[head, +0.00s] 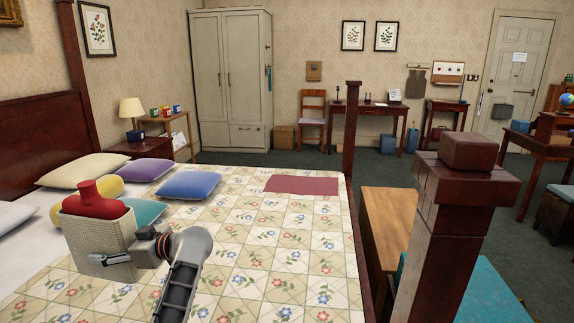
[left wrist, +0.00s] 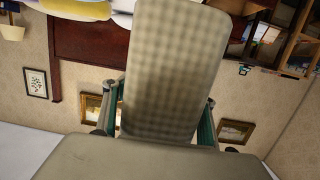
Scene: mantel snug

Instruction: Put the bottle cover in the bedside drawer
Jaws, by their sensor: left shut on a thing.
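The beige checked bottle cover (head: 100,243) is in my left gripper (head: 125,256), held above the near left part of the bed. A red bottle (head: 102,205) shows at its top edge; I cannot tell if it is inside the cover or behind it. In the left wrist view the cover (left wrist: 172,70) stands between the two fingers, which press its sides. The bedside table (head: 150,149) stands beyond the bed at the far left; its drawer front is not clearly seen. My right gripper is not in view.
The patterned bed (head: 270,235) fills the middle, with several pillows, including a blue one (head: 188,186). A lamp (head: 132,110) stands on the bedside table. A bedpost (head: 445,230) and a wooden bench (head: 388,220) are at right. Dark carpet lies beyond the bed.

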